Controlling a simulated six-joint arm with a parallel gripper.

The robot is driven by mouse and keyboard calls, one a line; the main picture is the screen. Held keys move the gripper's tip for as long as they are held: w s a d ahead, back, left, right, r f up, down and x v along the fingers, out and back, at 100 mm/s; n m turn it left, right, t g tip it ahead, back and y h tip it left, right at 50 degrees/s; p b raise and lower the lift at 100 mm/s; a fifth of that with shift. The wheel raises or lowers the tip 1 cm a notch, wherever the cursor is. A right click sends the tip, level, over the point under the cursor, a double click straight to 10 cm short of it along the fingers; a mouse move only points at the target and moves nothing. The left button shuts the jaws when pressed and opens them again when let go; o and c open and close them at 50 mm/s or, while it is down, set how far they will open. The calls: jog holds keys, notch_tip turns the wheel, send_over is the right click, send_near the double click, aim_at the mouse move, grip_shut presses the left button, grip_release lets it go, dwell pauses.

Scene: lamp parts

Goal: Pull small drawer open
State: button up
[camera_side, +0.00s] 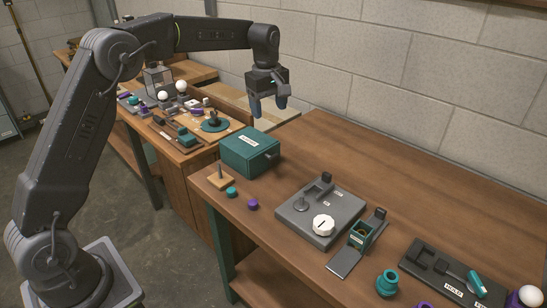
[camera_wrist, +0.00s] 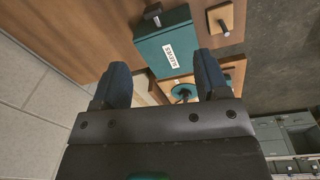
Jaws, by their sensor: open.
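The small drawer unit is a teal box (camera_side: 250,150) with a white label on top, standing at the back left end of the wooden bench. Its dark handle (camera_side: 271,156) sticks out on the right side. No gap between drawer and box is visible. In the wrist view the teal box (camera_wrist: 166,42) lies ahead of the fingers, with the dark handle (camera_wrist: 152,13) at the top. My gripper (camera_side: 269,107) is open and empty, pointing down above and behind the box, apart from it. Its two dark blue fingers also show in the wrist view (camera_wrist: 161,72).
A wooden block with a peg (camera_side: 220,179), a teal cap (camera_side: 231,192) and a purple cap (camera_side: 252,204) lie in front of the box. A grey fixture plate (camera_side: 318,210) stands to the right. Bench behind the plate is clear. A block wall (camera_side: 420,80) runs behind.

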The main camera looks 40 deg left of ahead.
aim_at(274, 156)
jog(key=w+f, duration=0.1)
jog(key=f, duration=0.5)
jog(key=w+a+f+n, duration=0.1)
jog(key=f, duration=0.5)
jog(key=w+f+n, duration=0.1)
jog(key=f, duration=0.6)
jog(key=shift+w+a+f+g, duration=0.1)
jog(key=shift+w+a+g, duration=0.15)
jog(key=shift+a+g, duration=0.15)
jog(key=shift+c, duration=0.2)
grip_shut()
jog(key=d, duration=1.1)
jog(key=shift+d, duration=0.2)
jog(key=shift+o, duration=0.2)
grip_release()
